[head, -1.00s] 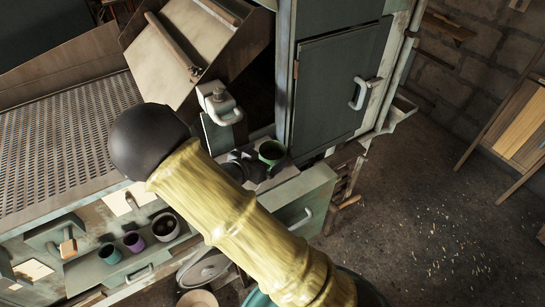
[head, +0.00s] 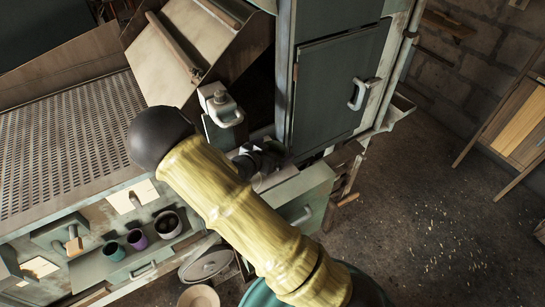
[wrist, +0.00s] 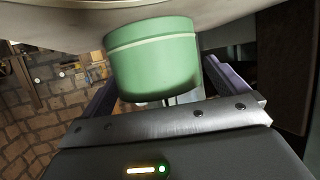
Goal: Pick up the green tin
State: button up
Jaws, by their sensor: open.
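The green tin (wrist: 152,58) fills the upper middle of the wrist view, a round pale green can with a rim band. In the head view it is almost wholly hidden behind my gripper (head: 262,158). My gripper is open, and in the wrist view its two fingers (wrist: 157,88) stand on either side of the tin. The tin lies between them or just beyond the tips; I cannot tell whether either finger touches it.
A grey block with a pale handle (head: 221,108) stands just left of my gripper. A dark green cabinet (head: 335,90) rises close behind on the right. Open floor lies at right.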

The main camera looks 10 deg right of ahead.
jog(key=shift+c, duration=0.2)
jog(key=c, duration=1)
jog(key=shift+c, duration=0.2)
jog(key=shift+r, duration=0.1)
jog(key=shift+r+b, duration=0.5)
jog(key=shift+r, duration=0.25)
jog(key=shift+r+b, duration=0.4)
jog(key=shift+r, duration=0.55)
jog(key=s+a+b, duration=0.1)
jog(key=s+a, duration=0.3)
jog(key=s+a+b, duration=0.2)
jog(key=s+a, duration=0.2)
jog(key=a, duration=0.1)
jog(key=s+a+b, duration=0.1)
jog(key=s+a, duration=0.2)
jog(key=a, duration=0.1)
jog(key=shift+s+a+b, duration=0.3)
jog(key=shift+s+a, duration=0.1)
